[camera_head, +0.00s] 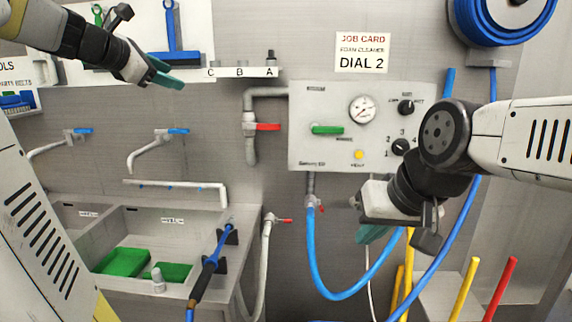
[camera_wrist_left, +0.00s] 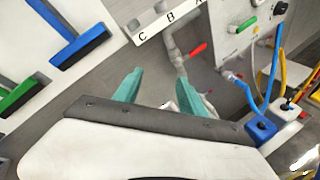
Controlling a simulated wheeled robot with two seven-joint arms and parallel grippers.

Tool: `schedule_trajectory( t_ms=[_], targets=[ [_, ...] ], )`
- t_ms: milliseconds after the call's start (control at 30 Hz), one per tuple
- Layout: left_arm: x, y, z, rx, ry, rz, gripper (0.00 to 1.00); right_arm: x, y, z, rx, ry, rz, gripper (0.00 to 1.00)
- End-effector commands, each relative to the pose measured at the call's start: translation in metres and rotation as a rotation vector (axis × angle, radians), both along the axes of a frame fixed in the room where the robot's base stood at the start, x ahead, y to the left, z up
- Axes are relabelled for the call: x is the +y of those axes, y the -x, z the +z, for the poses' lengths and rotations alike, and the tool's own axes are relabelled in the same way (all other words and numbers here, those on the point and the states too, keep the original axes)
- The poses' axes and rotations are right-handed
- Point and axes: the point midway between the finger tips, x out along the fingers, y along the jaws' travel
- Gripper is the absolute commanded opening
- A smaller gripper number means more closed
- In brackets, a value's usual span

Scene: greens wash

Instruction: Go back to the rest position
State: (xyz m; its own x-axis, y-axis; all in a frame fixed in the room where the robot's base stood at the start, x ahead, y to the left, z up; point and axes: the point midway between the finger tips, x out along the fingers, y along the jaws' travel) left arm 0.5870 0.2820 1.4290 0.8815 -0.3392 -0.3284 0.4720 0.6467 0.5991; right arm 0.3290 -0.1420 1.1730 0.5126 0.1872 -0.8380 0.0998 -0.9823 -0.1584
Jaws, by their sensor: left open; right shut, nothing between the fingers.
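My right gripper (camera_head: 374,234) hangs in front of the wall below the control panel (camera_head: 330,96). Its teal fingertips point downward, are partly hidden by the gripper body, and hold nothing that I can see.
A two-basin sink (camera_head: 200,240) with green items stands at the lower left. A blue spray lance (camera_head: 212,262) rests at its right edge. A blue hose (camera_head: 322,280) loops below the panel. Yellow and red handles (camera_head: 502,285) stand at the lower right.

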Motion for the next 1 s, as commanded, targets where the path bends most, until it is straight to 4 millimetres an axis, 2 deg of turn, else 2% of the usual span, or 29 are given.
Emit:
schedule_trajectory(
  t_ms=[33,100,167,200,300,400,500,600,700,1000],
  targets=[
    [-0.022,0.015,-0.013,0.007,-0.097,-0.062,0.48,0.0,0.0,0.0,0.0,0.0,0.0,0.0],
    [-0.052,0.039,-0.039,0.012,-0.283,-0.174,0.48,0.0,0.0,0.0,0.0,0.0,0.0,0.0],
    [-0.077,0.066,-0.066,0.011,-0.467,-0.294,0.48,0.0,0.0,0.0,0.0,0.0,0.0,0.0],
    [-0.092,0.086,-0.085,0.003,-0.597,-0.383,0.48,0.0,0.0,0.0,0.0,0.0,0.0,0.0],
    [-0.122,0.137,-0.133,-0.035,-0.922,-0.623,0.48,0.0,0.0,0.0,0.0,0.0,0.0,0.0],
    [-0.138,0.184,-0.179,-0.095,-1.221,-0.867,0.48,0.0,0.0,0.0,0.0,0.0,0.0,0.0],
    [-0.143,0.222,-0.216,-0.16,-1.466,-1.081,0.48,0.0,0.0,0.0,0.0,0.0,0.0,0.0],
    [-0.143,0.245,-0.241,-0.215,-1.634,-1.235,0.48,0.0,0.0,0.0,0.0,0.0,0.0,0.0],
    [-0.141,0.256,-0.254,-0.245,-1.721,-1.317,0.48,0.0,0.0,0.0,0.0,0.0,0.0,0.0],
    [-0.14,0.258,-0.257,-0.251,-1.743,-1.337,0.48,0.0,0.0,0.0,0.0,0.0,0.0,0.0]
  ],
)
